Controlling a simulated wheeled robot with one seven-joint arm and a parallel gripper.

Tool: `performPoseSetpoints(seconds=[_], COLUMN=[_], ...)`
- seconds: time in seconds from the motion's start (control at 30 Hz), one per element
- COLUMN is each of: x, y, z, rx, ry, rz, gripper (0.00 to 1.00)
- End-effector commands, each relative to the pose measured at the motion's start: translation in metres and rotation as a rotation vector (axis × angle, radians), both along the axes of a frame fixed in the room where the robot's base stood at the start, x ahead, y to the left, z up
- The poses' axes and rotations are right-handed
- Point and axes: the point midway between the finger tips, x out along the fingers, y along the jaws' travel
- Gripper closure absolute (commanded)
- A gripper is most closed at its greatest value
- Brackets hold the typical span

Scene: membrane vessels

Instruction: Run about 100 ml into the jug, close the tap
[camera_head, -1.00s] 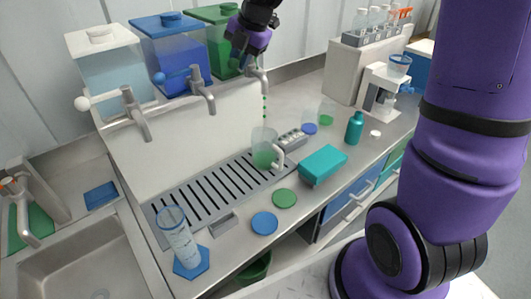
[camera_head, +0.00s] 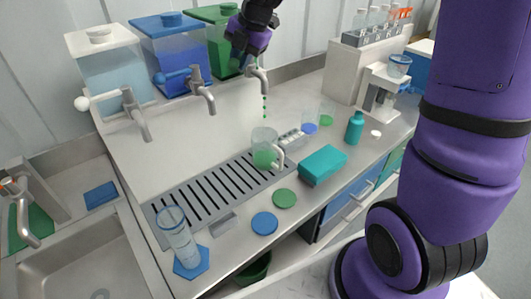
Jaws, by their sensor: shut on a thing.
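A clear jug (camera_head: 264,136) with its handle to the right stands on the slotted drip tray (camera_head: 158,206), under the rightmost tap (camera_head: 259,77). Green liquid fills its lower part; I cannot read its level. A thin broken green stream falls from this tap towards the jug. The tap belongs to the green-lidded tank (camera_head: 222,50). My gripper (camera_head: 240,66) reaches down from above at this tap and is shut on its handle, which is mostly hidden by the fingers.
A measuring cylinder (camera_head: 177,240), flat discs (camera_head: 264,223), a teal box (camera_head: 322,164) and a teal bottle (camera_head: 354,128) stand around the tray. A sink lies at lower left.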

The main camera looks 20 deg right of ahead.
Motion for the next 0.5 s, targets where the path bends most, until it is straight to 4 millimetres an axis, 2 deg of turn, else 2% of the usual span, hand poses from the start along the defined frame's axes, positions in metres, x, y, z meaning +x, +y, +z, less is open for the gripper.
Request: performPoseSetpoints(seconds=[0.23, 0.5], x=[0.001, 0.0093], y=[0.0015, 0.0072], z=[0.0, 0.0001], rx=[0.0, -0.001], ry=[0.001, -0.001], rz=[-0.024, -0.208], gripper=[1.0, 1.0])
